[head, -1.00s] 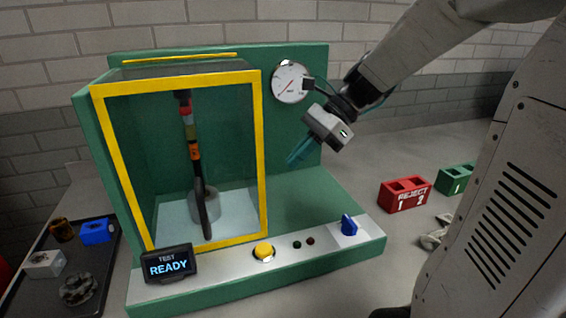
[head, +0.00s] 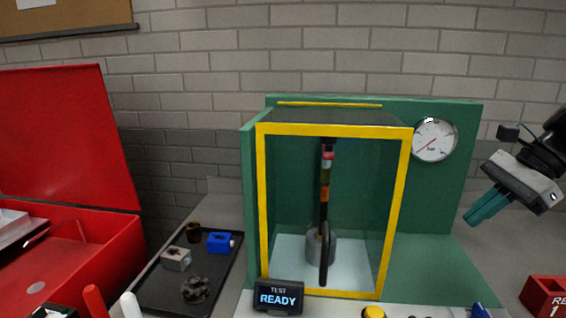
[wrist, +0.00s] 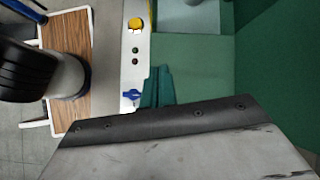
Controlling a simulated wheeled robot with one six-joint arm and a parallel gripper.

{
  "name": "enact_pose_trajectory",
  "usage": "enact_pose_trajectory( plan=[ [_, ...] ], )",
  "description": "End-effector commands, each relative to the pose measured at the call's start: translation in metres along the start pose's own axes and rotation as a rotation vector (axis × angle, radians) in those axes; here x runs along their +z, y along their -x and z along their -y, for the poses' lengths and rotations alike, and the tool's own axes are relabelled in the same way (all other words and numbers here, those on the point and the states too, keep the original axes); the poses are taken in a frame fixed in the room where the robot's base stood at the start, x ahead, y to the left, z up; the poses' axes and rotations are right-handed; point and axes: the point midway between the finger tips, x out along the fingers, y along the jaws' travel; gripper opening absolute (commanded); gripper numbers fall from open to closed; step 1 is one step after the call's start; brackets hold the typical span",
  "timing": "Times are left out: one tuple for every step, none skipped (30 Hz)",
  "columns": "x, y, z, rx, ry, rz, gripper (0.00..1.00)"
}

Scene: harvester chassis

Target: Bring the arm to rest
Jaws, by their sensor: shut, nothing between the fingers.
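My gripper (head: 481,209) is at the right of the head view, in front of the green test stand's back panel (head: 455,190) and below the round gauge (head: 434,139). Its teal fingers point down and left, together and empty. In the wrist view the fingers (wrist: 157,88) show above the green base, near the blue knob (wrist: 131,95). The gripper appears clear of the stand. Most of my arm lies outside the head view.
The yellow-framed test chamber (head: 262,200) is left of my gripper. A black tray (head: 160,288) with several parts and an open red toolbox (head: 90,250) are further left. A red reject block (head: 541,293) sits at lower right.

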Motion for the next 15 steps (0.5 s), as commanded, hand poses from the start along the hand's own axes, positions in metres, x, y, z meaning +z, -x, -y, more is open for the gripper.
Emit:
enact_pose_trajectory(
  plan=[
    [-0.001, -0.008, -0.013, 0.029, 0.088, -0.046, 0.00],
    [0.000, -0.014, -0.021, 0.054, 0.157, -0.077, 0.00],
    [0.002, -0.022, -0.033, 0.091, 0.256, -0.119, 0.00],
    [0.004, -0.028, -0.041, 0.121, 0.332, -0.150, 0.00],
    [0.006, -0.034, -0.049, 0.151, 0.405, -0.178, 0.00],
    [0.008, -0.040, -0.060, 0.192, 0.502, -0.214, 0.00],
    [0.010, -0.045, -0.068, 0.224, 0.576, -0.239, 0.00],
    [0.013, -0.050, -0.076, 0.256, 0.651, -0.264, 0.00],
    [0.016, -0.056, -0.086, 0.299, 0.754, -0.297, 0.00],
    [0.018, -0.060, -0.095, 0.334, 0.834, -0.321, 0.00],
    [0.021, -0.065, -0.103, 0.368, 0.915, -0.345, 0.00],
    [0.024, -0.070, -0.114, 0.413, 1.019, -0.377, 0.00],
    [0.026, -0.074, -0.121, 0.445, 1.095, -0.399, 0.00],
    [0.028, -0.077, -0.128, 0.473, 1.164, -0.420, 0.00],
    [0.031, -0.081, -0.136, 0.505, 1.246, -0.445, 0.00]
  ],
)
